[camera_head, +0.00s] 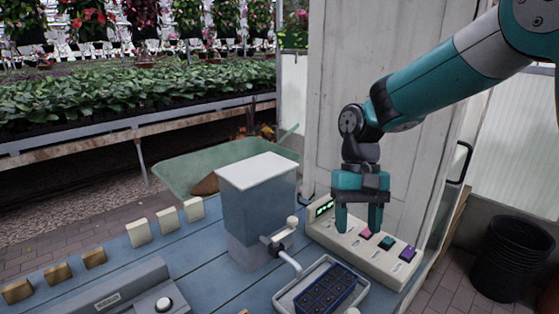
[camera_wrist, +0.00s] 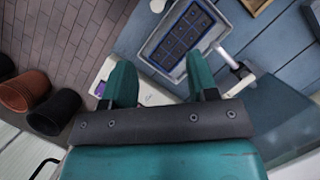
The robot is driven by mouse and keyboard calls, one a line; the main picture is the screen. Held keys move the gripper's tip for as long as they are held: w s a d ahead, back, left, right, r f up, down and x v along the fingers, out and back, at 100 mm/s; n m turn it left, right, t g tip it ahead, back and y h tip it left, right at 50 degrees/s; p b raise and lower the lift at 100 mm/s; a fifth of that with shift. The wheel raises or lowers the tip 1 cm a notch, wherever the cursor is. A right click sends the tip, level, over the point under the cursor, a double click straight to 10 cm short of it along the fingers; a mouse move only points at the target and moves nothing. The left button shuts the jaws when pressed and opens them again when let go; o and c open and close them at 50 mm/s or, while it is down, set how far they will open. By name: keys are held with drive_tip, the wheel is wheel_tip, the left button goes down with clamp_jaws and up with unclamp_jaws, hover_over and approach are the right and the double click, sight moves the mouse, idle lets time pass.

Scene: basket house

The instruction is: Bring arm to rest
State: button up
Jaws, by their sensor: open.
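My gripper (camera_head: 358,218) is teal with a dark band and points down above a pale button panel (camera_head: 395,268). The panel carries a green display and several coloured buttons, among them pink, green and purple ones. My gripper is open with nothing between its fingers. In the wrist view, the two teal fingers of my gripper (camera_wrist: 161,82) are spread apart over the panel, which is partly hidden behind them. I cannot tell whether the fingertips touch the panel. My arm reaches in from the upper right in the head view.
A blue-grey tank (camera_head: 260,208) with a white lid and tap stands left of the panel. A pale tray (camera_head: 287,297) holds a dark blue celled mould (camera_head: 325,290). Several small blocks (camera_head: 140,232) line the blue table's left. Dark pots (camera_head: 512,258) stand at right.

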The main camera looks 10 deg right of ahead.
drive_tip(key=s+a+r+n+t+y, duration=0.1)
drive_tip(key=s+r+n, duration=0.1)
drive_tip(key=s, duration=0.4)
drive_tip(key=s+a+r+n+t+y, duration=0.1)
drive_tip(key=s+a+n, duration=0.1)
drive_tip(key=s, duration=0.5)
drive_tip(key=s+a+r+n+t+y, duration=0.1)
drive_tip(key=s+a+r+n+t, duration=0.1)
drive_tip(key=s+n, duration=0.2)
drive_tip(key=s, duration=0.3)
drive_tip(key=shift+r, duration=0.35)
